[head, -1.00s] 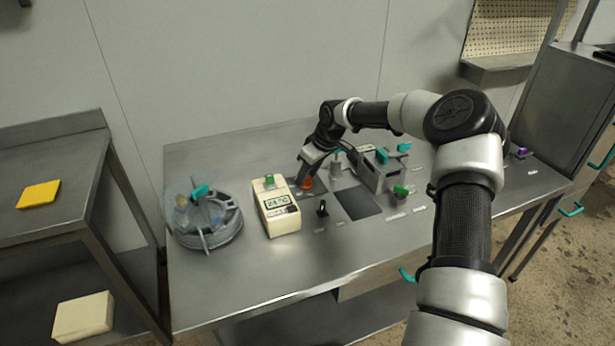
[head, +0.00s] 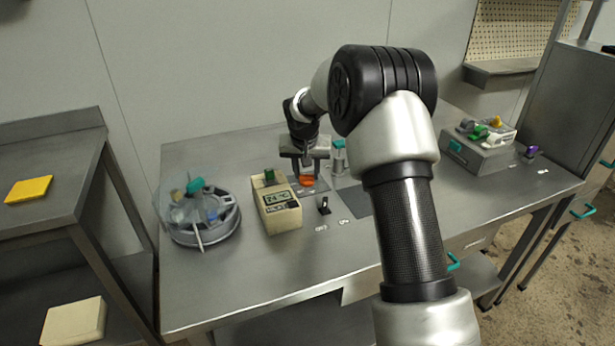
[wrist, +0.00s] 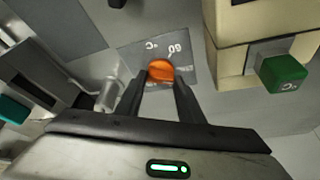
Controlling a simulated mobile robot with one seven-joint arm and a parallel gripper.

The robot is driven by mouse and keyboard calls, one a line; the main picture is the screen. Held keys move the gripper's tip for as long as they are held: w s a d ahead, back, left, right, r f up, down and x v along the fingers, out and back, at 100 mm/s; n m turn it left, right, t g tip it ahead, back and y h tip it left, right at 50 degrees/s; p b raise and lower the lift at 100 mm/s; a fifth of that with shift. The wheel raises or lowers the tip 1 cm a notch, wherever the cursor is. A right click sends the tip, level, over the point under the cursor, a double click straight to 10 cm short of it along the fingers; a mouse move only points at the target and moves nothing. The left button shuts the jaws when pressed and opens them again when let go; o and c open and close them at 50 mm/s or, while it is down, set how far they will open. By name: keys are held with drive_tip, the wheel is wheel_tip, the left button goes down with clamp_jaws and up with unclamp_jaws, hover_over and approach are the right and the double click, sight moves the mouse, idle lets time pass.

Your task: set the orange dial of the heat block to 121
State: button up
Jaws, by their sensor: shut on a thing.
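The orange dial (head: 307,181) sits on a dark plate (head: 318,186) set in the steel bench, just right of the cream heat block. In the wrist view the dial (wrist: 160,71) lies between my two black fingertips. My gripper (head: 307,172) points down over the dial and is shut on it; it also fills the lower wrist view (wrist: 161,84). The plate in the wrist view (wrist: 178,50) shows printed marks, "°C" and a number I read as about 80. The cream block (head: 279,206) has a display that seems to read 24 °C and a green knob (head: 270,175) on top.
A round device with a clear lid (head: 203,218) stands at the left. A small black switch (head: 323,205) is in front of the dial. A metal cylinder (head: 339,160) stands close right of my gripper. A grey box (head: 482,155) with coloured parts sits far right.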

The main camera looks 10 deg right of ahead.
drive_tip(key=m, duration=0.2)
drive_tip(key=m+h, duration=0.1)
drive_tip(key=m, duration=0.1)
drive_tip(key=shift+w+a+m+g+h, duration=0.1)
drive_tip(key=shift+a+m+g+h, duration=0.1)
drive_tip(key=shift+m+g+h, duration=0.15)
drive_tip(key=m+g+h+p, duration=0.1)
drive_tip(key=m, duration=0.2)
drive_tip(key=shift+w+m+g+p, duration=0.1)
drive_tip(key=shift+m+g+p, duration=0.25)
drive_tip(key=shift+m+p, duration=0.45)
drive_tip(key=shift+m, duration=0.25)
drive_tip(key=shift+f, duration=0.1)
drive_tip(key=o, duration=1.1)
drive_tip(key=shift+c, duration=0.2)
drive_tip(key=p+v, duration=0.2)
drive_tip(key=v, duration=1.5)
drive_tip(key=shift+a+r+p, duration=0.2)
drive_tip(key=shift+a+p, duration=0.05)
drive_tip(key=shift+p, duration=0.1)
